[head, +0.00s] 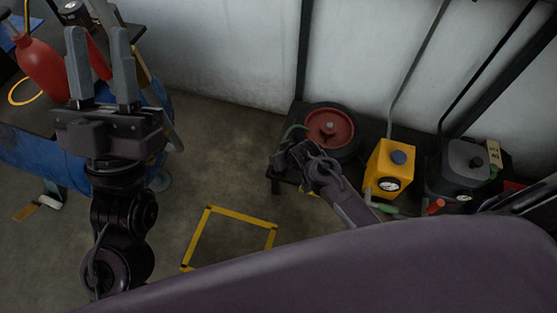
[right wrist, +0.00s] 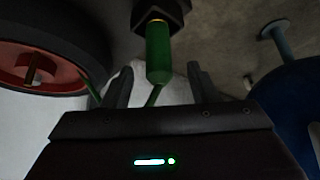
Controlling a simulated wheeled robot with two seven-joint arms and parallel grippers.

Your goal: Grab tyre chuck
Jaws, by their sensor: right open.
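A green cylinder (right wrist: 158,55) with a brass collar and dark block, seemingly the tyre chuck, shows in the right wrist view. A thin green piece continues below it. My right gripper (right wrist: 158,82) is open, with one finger on each side of the green piece; contact cannot be told. In the head view my right gripper (head: 288,156) is at the left end of the low dark table, beside a green curved piece (head: 294,131); the chuck itself is not clear there. My left gripper (head: 97,40) is open and empty, fingers upward, at the upper left.
A red-hubbed wheel (head: 330,127) lies beside my right gripper. A yellow box with a gauge (head: 390,168) and a dark grey unit (head: 461,165) stand farther right. A red bottle (head: 42,68) is left of my left gripper. Yellow tape (head: 240,213) marks bare floor.

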